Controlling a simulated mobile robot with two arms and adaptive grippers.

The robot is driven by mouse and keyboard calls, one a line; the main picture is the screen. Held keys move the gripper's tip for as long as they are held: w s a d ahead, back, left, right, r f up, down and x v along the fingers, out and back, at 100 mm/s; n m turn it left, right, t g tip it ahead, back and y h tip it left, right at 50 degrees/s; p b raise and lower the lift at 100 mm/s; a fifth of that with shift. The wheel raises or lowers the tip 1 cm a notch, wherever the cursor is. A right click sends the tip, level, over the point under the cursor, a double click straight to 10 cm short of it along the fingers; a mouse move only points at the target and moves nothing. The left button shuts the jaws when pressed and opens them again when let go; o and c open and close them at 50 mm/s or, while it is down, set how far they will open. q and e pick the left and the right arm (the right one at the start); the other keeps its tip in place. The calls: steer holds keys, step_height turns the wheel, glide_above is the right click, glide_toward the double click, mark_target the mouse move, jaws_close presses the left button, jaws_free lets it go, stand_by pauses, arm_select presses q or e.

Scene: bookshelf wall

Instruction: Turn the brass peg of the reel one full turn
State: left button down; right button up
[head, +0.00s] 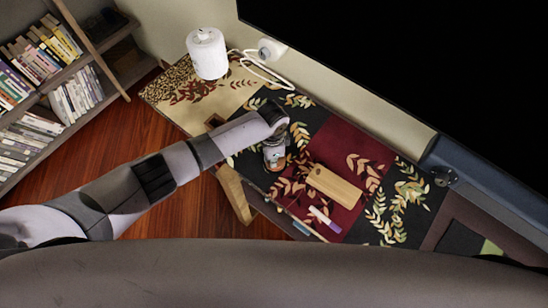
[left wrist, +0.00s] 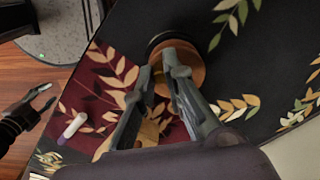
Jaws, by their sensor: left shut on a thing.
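The reel (left wrist: 194,60) shows in the left wrist view as a round brown wooden piece with a dark rim, on the dark part of the patterned cloth. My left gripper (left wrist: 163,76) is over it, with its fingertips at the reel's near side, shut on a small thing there. I take this for the brass peg, but the fingers hide it. In the head view my left gripper (head: 273,160) reaches down to the table and covers most of the reel. My right gripper (left wrist: 42,98) shows at the left of the wrist view, open and empty, away from the reel.
A wooden block (head: 335,187) and a white and purple marker (head: 325,218) lie on the cloth to the right of my left gripper. A white cylinder (head: 207,53) stands at the back with a white cable. A large dark screen (head: 420,60) overhangs the back right. Bookshelves stand left.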

arm_select(q)
steer(key=m, duration=0.4)
steer(key=shift+w+a+m, duration=0.3)
steer(key=shift+w+a+m+b, duration=0.15)
steer(key=shift+m+b, duration=0.15)
steer(key=shift+m, duration=0.6)
steer(key=shift+w+m+b, duration=0.1)
steer(key=shift+m+b, duration=0.2)
steer(key=shift+m, duration=0.6)
steer(key=c, duration=1.6)
jaws_free()
steer(key=shift+c, duration=0.2)
step_height(320, 180, up, 12)
